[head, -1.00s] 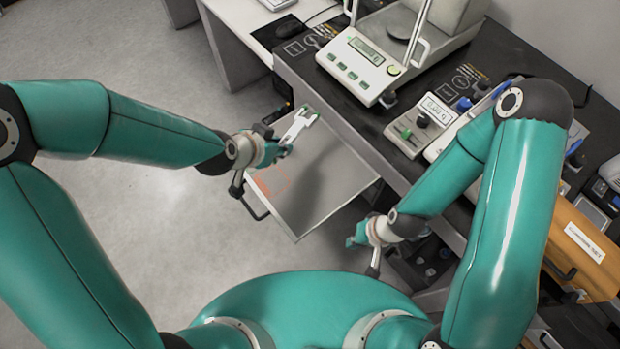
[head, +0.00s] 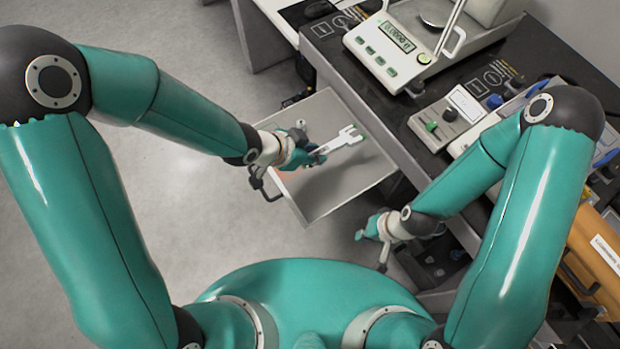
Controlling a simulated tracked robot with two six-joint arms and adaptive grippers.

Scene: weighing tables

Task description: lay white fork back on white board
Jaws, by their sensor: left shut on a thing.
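The white fork (head: 345,139) is in my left gripper (head: 312,156), which is shut on its near end. Its forked end points right, towards the dark table. The fork shows over the upper part of an open, pale grey drawer (head: 338,192); I cannot tell how high above it. My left gripper covers part of the drawer's left side. My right gripper (head: 370,236) is to the right of the drawer's near corner, with nothing visible in it; its finger opening is unclear. I cannot make out a separate white board.
The dark table (head: 385,112) carries a white balance (head: 388,52) and a small device with a green knob (head: 440,122). An orange case (head: 595,250) is at the right. The drawer has a dark handle (head: 266,190) on its left side. Open floor lies left.

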